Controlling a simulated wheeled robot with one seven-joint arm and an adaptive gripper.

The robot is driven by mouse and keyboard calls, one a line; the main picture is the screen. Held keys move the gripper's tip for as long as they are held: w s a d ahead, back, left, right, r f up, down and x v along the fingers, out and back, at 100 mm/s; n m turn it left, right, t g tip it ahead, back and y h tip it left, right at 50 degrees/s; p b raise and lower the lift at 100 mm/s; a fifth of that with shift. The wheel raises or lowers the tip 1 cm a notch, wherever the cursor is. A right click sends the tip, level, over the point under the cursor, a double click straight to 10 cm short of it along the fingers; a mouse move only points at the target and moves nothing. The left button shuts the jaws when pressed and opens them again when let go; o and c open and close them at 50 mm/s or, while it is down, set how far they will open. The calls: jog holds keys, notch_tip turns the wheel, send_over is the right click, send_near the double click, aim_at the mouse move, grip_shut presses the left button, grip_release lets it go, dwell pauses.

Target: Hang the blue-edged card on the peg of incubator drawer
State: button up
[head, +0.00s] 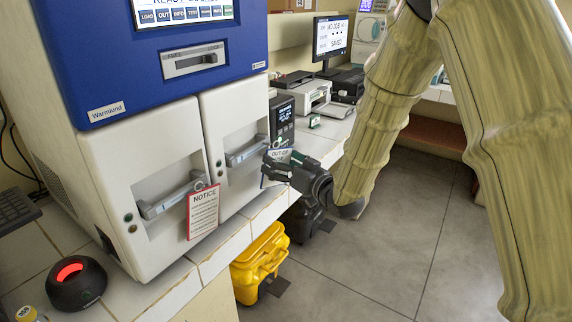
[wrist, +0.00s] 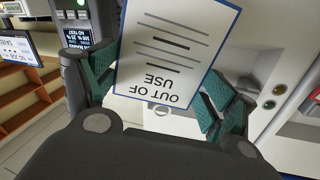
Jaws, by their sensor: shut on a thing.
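The blue-edged card (wrist: 178,50) reads OUT OF USE. It appears upside down in the wrist view, between the green pads of my gripper (wrist: 160,84). My gripper (head: 279,169) is shut on it. In the head view the card (head: 280,154) is upright in front of the right drawer's right side. A pale ring (wrist: 162,110) shows at the card's top edge. The incubator's right drawer (head: 229,118) has a grey handle (head: 246,153); the gripper is near that handle's right end. I cannot make out the peg clearly, nor whether the ring touches it.
A red-edged NOTICE card (head: 203,212) hangs at the left drawer (head: 140,162). A black puck with a red light (head: 76,283) stands on the counter. A yellow bin (head: 259,263) is below. A black device (head: 282,118) stands beside the incubator. The floor at right is clear.

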jog(key=shift+w+a+f, duration=0.15)
jog(key=shift+w+a, duration=0.35)
jog(key=shift+a, duration=0.2)
jog(key=shift+w+a+f, duration=0.1)
jog(key=shift+w+a, duration=0.4)
jog(key=shift+a, duration=0.2)
jog(key=shift+a, duration=0.15)
jog(key=shift+c, duration=0.5)
jog(key=shift+f, duration=0.1)
jog(key=o, duration=0.5)
jog(key=shift+o, duration=1.1)
jog(key=shift+w+a+f, duration=0.1)
jog(key=shift+w+a, duration=0.05)
jog(key=shift+a, duration=0.05)
jog(key=shift+d, duration=0.2)
